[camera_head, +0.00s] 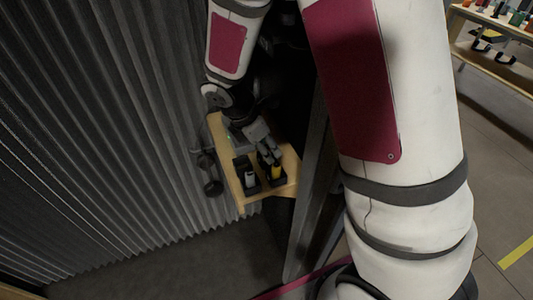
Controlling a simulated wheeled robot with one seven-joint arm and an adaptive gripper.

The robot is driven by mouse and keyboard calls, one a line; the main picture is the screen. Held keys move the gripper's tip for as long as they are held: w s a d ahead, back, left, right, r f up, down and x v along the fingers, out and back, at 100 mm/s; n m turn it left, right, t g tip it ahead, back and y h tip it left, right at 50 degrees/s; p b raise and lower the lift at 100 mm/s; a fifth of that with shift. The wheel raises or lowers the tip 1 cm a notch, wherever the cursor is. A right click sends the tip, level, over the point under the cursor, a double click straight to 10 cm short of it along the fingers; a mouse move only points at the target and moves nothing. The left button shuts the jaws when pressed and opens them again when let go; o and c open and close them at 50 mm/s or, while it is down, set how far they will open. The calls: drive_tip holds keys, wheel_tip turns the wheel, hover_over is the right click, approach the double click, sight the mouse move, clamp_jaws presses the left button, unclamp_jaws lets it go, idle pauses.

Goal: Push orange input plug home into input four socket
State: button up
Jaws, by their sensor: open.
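My gripper (270,157) is open and hangs over a small wooden shelf (229,177), small in this view. Its fingertips are close to a yellow-topped item (276,171) in a black holder; I cannot tell whether they touch. A grey box (236,139) with a small green light sits on the shelf, partly behind my gripper and wrist. I cannot make out the orange input plug or the input four socket; they are too small or hidden.
A second black holder with a white item (250,179) stands left of the yellow one. A pleated dark curtain (100,130) runs along the left. My own arm covers much of the right. A wooden rack (490,60) with several items stands far right.

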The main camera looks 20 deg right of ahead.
clamp_jaws()
drive_tip(key=shift+r, duration=0.1)
